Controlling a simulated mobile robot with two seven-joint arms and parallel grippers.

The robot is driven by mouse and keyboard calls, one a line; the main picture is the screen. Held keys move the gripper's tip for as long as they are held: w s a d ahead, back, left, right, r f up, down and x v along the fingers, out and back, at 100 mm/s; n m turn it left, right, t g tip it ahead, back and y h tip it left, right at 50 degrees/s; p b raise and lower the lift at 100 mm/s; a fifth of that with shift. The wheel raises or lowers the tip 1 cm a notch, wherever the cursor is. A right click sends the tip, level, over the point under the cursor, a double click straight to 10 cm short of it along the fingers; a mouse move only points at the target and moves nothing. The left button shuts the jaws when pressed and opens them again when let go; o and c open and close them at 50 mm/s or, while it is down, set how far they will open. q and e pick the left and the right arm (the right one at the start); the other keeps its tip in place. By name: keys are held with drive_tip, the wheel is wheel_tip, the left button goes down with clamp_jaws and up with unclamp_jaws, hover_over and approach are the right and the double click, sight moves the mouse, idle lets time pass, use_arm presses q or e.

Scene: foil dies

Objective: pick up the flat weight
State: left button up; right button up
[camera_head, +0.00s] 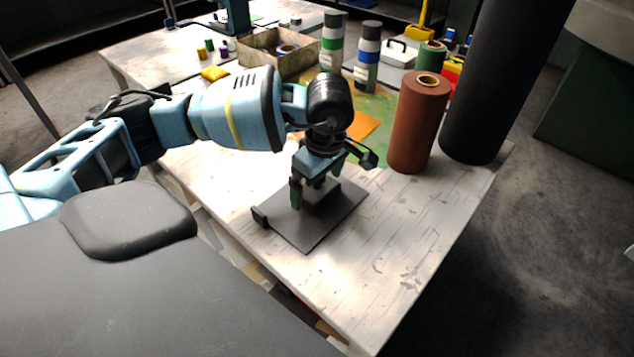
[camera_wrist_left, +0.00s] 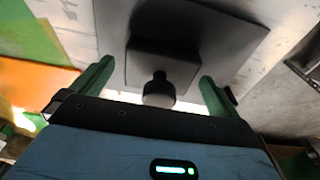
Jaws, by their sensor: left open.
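The flat weight (camera_wrist_left: 162,62) looks like a dark square block with a round knob on top. It rests on a dark flat plate (camera_head: 303,234) with a raised lip at its left corner, near the table's front edge. My left gripper (camera_head: 315,188) points down over the weight, open, with its green fingers on either side of it. In the left wrist view the knob lies between the open fingers (camera_wrist_left: 155,88), with gaps visible on both sides. In the head view the gripper hides much of the weight. My right gripper is not in view.
A brown roll (camera_head: 418,125) and a tall black cylinder (camera_head: 495,90) stand right of the arm. Behind are an orange sheet (camera_head: 364,125) on a green mat, striped cans (camera_head: 368,55) and an open box (camera_head: 262,62). The table (camera_head: 385,260) is bare at front right.

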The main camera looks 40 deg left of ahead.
use_arm(q)
drive_tip(key=shift+f, duration=0.1)
drive_tip(key=c, duration=1.9)
drive_tip(key=shift+w, duration=0.1)
drive_tip(key=shift+c, duration=0.8)
drive_tip(key=shift+r, duration=0.2)
drive_tip(key=shift+r, duration=1.5)
drive_tip(key=shift+s+r, duration=0.15)
drive_tip(key=shift+s, duration=0.1)
drive_tip(key=s+d+r+b, duration=0.1)
drive_tip(key=s+d, duration=0.1)
drive_tip(key=s, duration=1.3)
drive_tip(key=shift+s+r, duration=0.2)
drive_tip(key=shift+s, duration=0.05)
